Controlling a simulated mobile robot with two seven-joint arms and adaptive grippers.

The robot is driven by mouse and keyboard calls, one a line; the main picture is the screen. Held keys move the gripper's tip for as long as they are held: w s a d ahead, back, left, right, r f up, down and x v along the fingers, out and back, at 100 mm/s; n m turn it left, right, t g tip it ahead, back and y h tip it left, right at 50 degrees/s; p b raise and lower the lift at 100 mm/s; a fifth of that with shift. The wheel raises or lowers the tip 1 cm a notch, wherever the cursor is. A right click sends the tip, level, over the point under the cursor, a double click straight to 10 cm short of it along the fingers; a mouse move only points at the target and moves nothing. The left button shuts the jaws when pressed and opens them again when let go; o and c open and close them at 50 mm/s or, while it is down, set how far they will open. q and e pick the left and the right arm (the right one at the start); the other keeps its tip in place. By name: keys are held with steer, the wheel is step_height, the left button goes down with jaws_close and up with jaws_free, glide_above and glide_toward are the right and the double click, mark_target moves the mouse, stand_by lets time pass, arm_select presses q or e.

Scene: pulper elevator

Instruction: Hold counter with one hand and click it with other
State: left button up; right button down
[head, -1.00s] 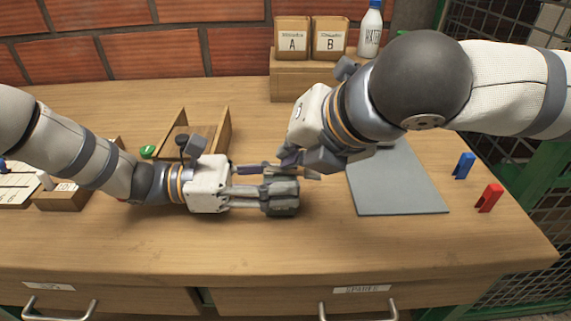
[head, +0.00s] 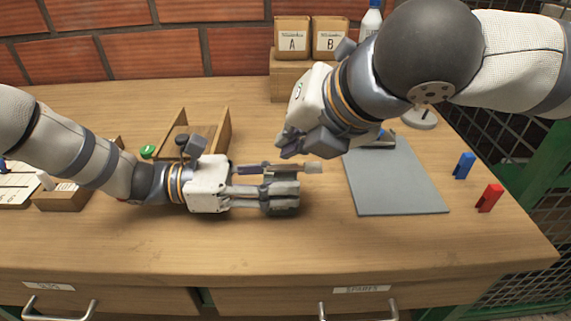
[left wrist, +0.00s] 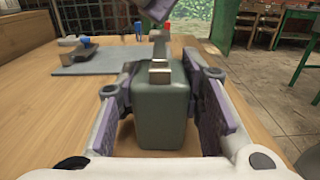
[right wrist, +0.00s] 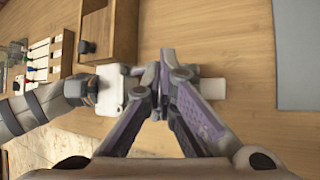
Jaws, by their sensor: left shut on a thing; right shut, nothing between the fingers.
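The counter (left wrist: 163,112) is a grey-green box with a metal lever (left wrist: 160,72) on top. It stands upright between the two fingers of my left gripper (left wrist: 163,118) in the left wrist view. In the head view my left gripper (head: 282,190) is low over the bench, shut on the counter, which is mostly hidden by the fingers. My right gripper (head: 288,146) is shut and empty, above and just behind the counter. Its fingertips also show at the top of the left wrist view (left wrist: 158,8), apart from the lever. In the right wrist view its fingers (right wrist: 166,55) meet.
A grey mat (head: 398,180) lies right of the counter, with blue (head: 464,166) and red (head: 489,198) clips beyond it. A wooden tray (head: 222,134) stands behind my left gripper. Boxes A (head: 292,38) and B (head: 329,38) stand at the back. The front of the bench is clear.

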steer(key=shift+a+r, duration=0.15)
steer(key=shift+r, duration=2.25)
arm_select(q)
steer(key=o, duration=1.3)
steer(key=a, duration=0.7)
steer(key=shift+a, duration=0.2)
